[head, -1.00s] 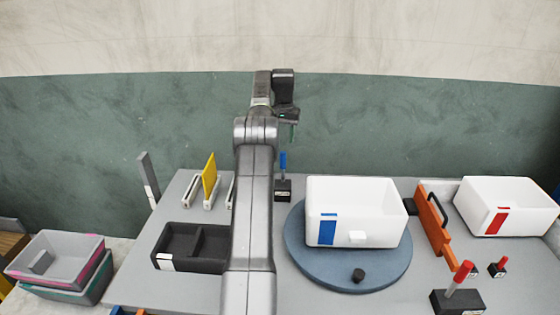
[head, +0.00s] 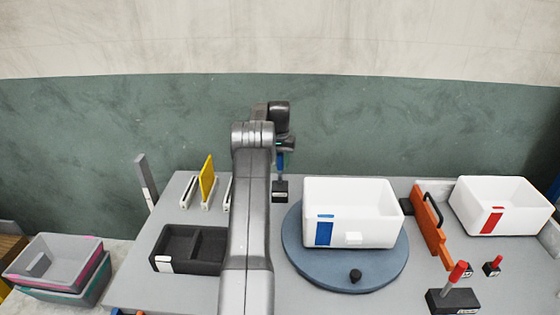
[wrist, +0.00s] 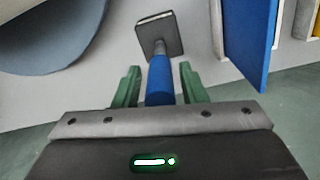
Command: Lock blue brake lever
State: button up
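The blue brake lever (wrist: 160,82) stands up from a small dark base (head: 281,190) at the back of the table, left of the turntable. In the wrist view its blue handle lies between the two green fingers of my gripper (wrist: 161,84). The fingers are apart, with a gap on each side of the handle. In the head view the upper part of the lever is partly hidden by my gripper (head: 283,152), which is above it.
A blue-grey turntable (head: 298,262) carries a white bin with a blue label (head: 380,229). A yellow panel (head: 207,175) stands in a rack at left, near a black divided tray (head: 185,265). An orange gate (head: 428,222) and red-handled levers (head: 457,273) are at right.

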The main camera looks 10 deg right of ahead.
grip_shut()
